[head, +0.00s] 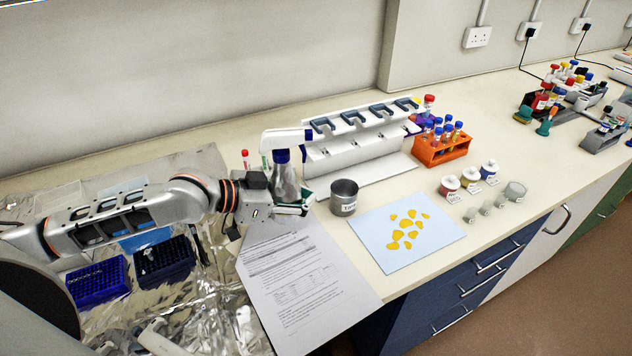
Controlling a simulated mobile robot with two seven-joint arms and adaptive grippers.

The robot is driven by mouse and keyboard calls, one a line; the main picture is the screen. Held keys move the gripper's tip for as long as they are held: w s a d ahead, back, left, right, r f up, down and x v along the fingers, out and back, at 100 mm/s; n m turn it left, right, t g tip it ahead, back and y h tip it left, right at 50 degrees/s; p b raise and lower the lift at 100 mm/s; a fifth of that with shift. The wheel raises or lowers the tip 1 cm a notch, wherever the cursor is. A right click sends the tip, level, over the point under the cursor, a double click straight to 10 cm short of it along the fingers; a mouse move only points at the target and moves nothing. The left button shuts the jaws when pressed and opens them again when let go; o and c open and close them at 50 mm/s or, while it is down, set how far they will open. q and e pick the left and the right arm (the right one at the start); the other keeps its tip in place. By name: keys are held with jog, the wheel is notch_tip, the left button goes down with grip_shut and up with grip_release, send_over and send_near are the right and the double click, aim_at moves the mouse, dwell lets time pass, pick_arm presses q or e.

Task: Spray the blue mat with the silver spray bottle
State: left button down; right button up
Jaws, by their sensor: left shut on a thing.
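The silver spray bottle (285,183) stands upright with a white trigger head (284,139) and a dark blue collar. My left gripper (298,203) is shut on its lower body. I cannot tell whether the bottle's base touches the bench. The light blue mat (375,257) lies flat near the bench's front edge, to the right of the bottle, with several yellow-orange patches (406,223) on it.
A grey metal cup (344,197) stands between bottle and mat. A white pipette stand (352,150) is behind. Printed paper (295,280) lies in front. Blue tip racks (98,285) sit on foil at left.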

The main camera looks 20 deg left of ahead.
aim_at(309, 226)
pick_arm(q)
jog(key=shift+s+f, duration=0.1)
jog(key=shift+f, duration=0.7)
notch_tip(309, 226, down, 2)
jog(key=shift+b, duration=0.65)
jog(key=shift+f+b, duration=0.85)
jog(key=shift+b, duration=0.05)
jog(key=shift+f+b, duration=0.35)
jog(key=shift+b, duration=0.05)
pick_arm(e)
jog(key=shift+w+a+f+t+y, duration=0.1)
jog(key=shift+w+a+t+y, duration=0.15)
jog(key=shift+a, duration=0.4)
jog(key=shift+w+a+f+t+y, duration=0.15)
jog(key=shift+w+a, duration=0.15)
jog(key=shift+a, duration=0.3)
pick_arm(q)
jog(key=shift+f, duration=0.2)
pick_arm(e)
jog(key=shift+s+d+f, duration=0.15)
jog(key=shift+s+f, duration=0.05)
jog(key=shift+f, duration=0.2)
